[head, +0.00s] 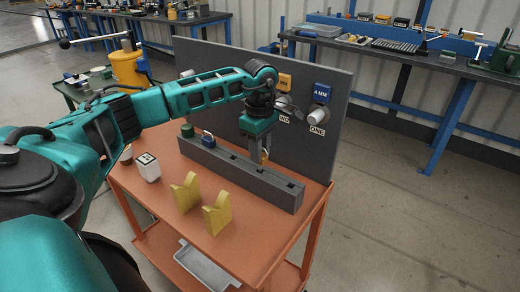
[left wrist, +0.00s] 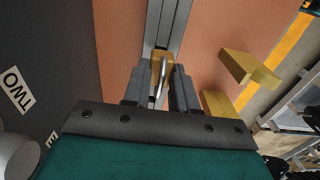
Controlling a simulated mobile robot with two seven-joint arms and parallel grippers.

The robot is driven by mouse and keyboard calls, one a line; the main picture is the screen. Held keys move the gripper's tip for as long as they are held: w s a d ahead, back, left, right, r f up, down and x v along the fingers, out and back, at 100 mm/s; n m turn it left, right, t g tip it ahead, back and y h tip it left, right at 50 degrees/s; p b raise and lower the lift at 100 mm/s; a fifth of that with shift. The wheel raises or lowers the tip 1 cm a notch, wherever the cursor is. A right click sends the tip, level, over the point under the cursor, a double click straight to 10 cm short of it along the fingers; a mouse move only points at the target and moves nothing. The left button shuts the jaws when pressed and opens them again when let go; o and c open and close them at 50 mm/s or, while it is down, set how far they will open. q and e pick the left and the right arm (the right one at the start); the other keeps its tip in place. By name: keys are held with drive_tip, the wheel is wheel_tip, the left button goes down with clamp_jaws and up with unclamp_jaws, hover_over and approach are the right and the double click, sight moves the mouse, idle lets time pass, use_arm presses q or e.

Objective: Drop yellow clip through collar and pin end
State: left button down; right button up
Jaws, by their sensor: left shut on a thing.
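My left gripper (head: 263,155) points down over the long dark grey rack (head: 240,172) on the orange cart. It is shut on the yellow clip (head: 265,157). In the left wrist view the clip (left wrist: 156,72) shows between the two fingers, with a bright metal loop in front of it. I cannot tell whether its lower end touches the rack. On the grey upright panel (head: 225,75), a white round fitting (head: 317,114) sits below a blue "4 MM" tag (head: 321,93) and above a "ONE" label. A second fitting is partly hidden behind my arm. My right gripper is out of view.
A blue clip (head: 208,138) and a green piece (head: 187,130) stand at the rack's left end. Two yellow notched blocks (head: 186,192) (head: 217,214) and a white box (head: 147,167) stand at the cart's front. The cart's front right is clear.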

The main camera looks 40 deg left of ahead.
use_arm(q)
drive_tip(key=shift+r+p, duration=1.65)
drive_tip(key=shift+r, duration=0.65)
drive_tip(key=shift+r, duration=0.1)
drive_tip(key=shift+r+p, duration=0.55)
drive_tip(key=shift+r, duration=1.45)
